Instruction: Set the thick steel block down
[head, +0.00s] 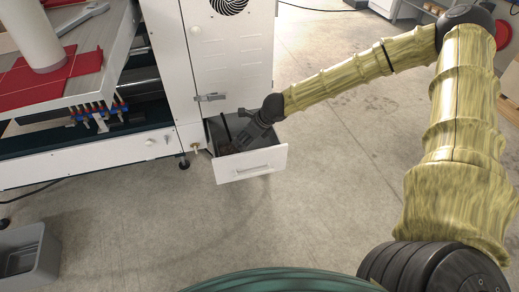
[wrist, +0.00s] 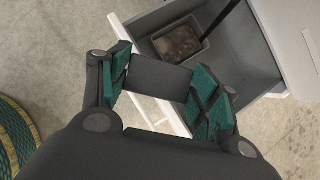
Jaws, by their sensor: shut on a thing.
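My gripper (wrist: 162,85) is shut on the thick steel block (wrist: 160,76), a plain dark grey slab held between the two teal-padded fingers. The block is above the front of an open drawer (wrist: 150,17); I cannot tell how high. In the head view, my gripper (head: 248,134) reaches down over the same white-fronted drawer (head: 252,164) from the right. The block cannot be made out clearly there among the dark fingers and the drawer's dark inside.
In the wrist view, a small grey tray (wrist: 204,49) with brown contents lies in the drawer, beside a dark bar (wrist: 222,17). The drawer juts from a white cabinet (head: 232,55). A grey bin (head: 50,258) stands at lower left. Floor (head: 310,195) right of the drawer is clear.

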